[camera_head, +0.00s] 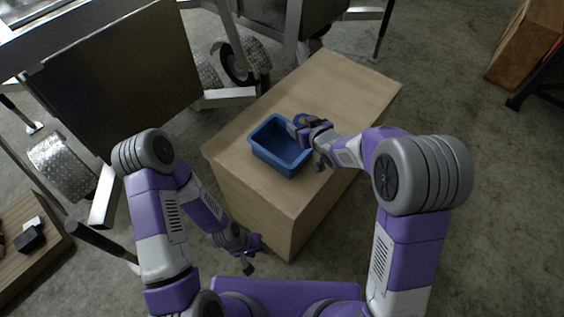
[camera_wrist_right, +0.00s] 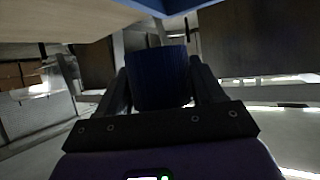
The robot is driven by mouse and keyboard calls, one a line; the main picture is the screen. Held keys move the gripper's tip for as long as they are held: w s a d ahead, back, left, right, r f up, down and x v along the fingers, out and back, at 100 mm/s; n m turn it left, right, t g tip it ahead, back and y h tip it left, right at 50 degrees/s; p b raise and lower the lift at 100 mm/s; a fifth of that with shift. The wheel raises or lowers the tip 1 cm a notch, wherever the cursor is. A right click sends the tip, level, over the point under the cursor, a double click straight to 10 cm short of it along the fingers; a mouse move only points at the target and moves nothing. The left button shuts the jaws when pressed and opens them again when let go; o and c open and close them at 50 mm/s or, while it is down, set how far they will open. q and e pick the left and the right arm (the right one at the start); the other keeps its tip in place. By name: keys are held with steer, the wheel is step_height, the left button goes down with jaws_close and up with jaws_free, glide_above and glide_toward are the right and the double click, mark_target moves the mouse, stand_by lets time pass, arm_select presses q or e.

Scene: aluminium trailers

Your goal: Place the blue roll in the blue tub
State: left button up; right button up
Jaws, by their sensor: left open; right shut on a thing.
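The blue tub (camera_head: 275,159) stands on the wooden box-like table (camera_head: 325,85). My right gripper (camera_head: 304,126) is at the tub's right rim in the head view. It is shut on the blue roll (camera_wrist_right: 160,78), which sits between both fingers in the right wrist view. In the head view the roll (camera_head: 303,119) is partly hidden by the gripper. A blue edge of the tub (camera_wrist_right: 190,6) shows at the top of the wrist view. My left gripper (camera_head: 249,262) is open and empty, low beside the table's near side.
Bare tabletop lies behind the tub. Trailers with wheels (camera_head: 240,60) stand beyond the table. A low wooden surface with dark items (camera_head: 30,238) is at the lower left. A brown box (camera_head: 525,45) is at the upper right.

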steer(key=a, duration=0.1)
steer(key=a+b, duration=0.1)
steer(key=w+f+n+y+b, duration=0.1)
steer(key=shift+a+g, duration=0.3)
steer(key=shift+a, duration=0.1)
steer(key=b, duration=0.4)
glide_above(291, 159)
step_height(291, 159, down, 10)
steer(key=shift+r, duration=0.1)
arm_select(q)
step_height(291, 159, down, 7)
steer(key=shift+r, duration=0.15)
steer(key=shift+f+b, duration=0.45)
steer(key=shift+f, duration=0.2)
arm_select(e)
steer(key=shift+f, duration=0.6)
steer(key=o, duration=1.1)
steer(key=shift+s+d+f, duration=0.1)
steer(key=shift+f, duration=0.05)
